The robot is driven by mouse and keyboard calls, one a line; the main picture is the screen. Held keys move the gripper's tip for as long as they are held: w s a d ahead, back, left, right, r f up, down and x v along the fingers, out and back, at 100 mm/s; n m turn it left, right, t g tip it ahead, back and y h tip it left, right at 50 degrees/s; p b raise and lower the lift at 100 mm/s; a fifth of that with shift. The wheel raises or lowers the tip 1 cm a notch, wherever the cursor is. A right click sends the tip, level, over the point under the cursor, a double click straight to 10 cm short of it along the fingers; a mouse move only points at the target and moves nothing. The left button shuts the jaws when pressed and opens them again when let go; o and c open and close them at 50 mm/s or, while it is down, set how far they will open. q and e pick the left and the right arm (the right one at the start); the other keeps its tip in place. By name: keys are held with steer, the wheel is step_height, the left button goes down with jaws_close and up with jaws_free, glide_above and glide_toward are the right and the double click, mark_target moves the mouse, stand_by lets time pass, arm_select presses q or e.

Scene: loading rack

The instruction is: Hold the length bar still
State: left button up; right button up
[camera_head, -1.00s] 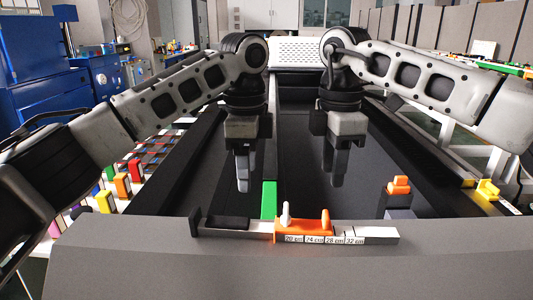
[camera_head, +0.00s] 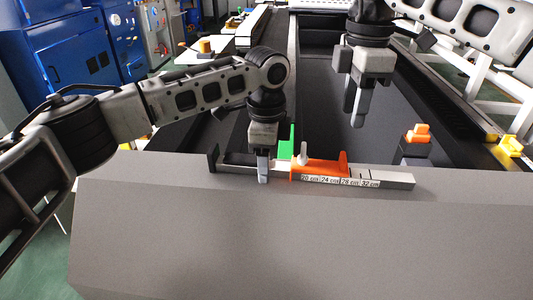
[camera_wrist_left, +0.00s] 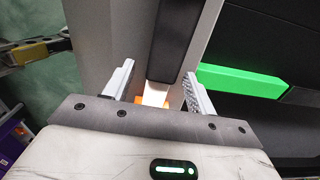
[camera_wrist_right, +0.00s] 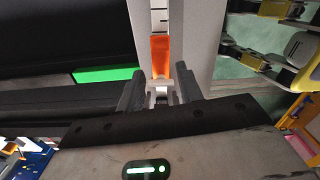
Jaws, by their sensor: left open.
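The length bar (camera_head: 395,180) is a grey metal bar with printed cm labels. It lies along the top of the grey front ledge. An orange slider (camera_head: 325,167) with a pale knob sits on its middle, and a black stop (camera_head: 213,158) stands at its left end. My left gripper (camera_head: 263,178) is down at the bar, left of the slider. In the left wrist view its fingers (camera_wrist_left: 160,78) are apart, with a black piece ahead between them; contact cannot be told. My right gripper (camera_head: 356,118) is open and empty above the dark bed, behind the bar.
A green upright piece (camera_head: 287,142) stands just behind the slider. An orange-topped block (camera_head: 417,134) stands on the right, and a yellow part (camera_head: 510,145) sits on the side rail. The front ledge (camera_head: 300,235) before the bar is clear.

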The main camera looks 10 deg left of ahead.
mark_target(344, 155)
arm_select(q)
jaws_close()
arm_select(e)
steer(key=n, duration=0.3)
steer(key=shift+r, duration=0.25)
steer(key=shift+c, duration=0.4)
step_height(344, 155, down, 10)
steer(key=n, duration=1.2)
steer(key=shift+f+n, duration=0.25)
steer(key=shift+n, duration=0.15)
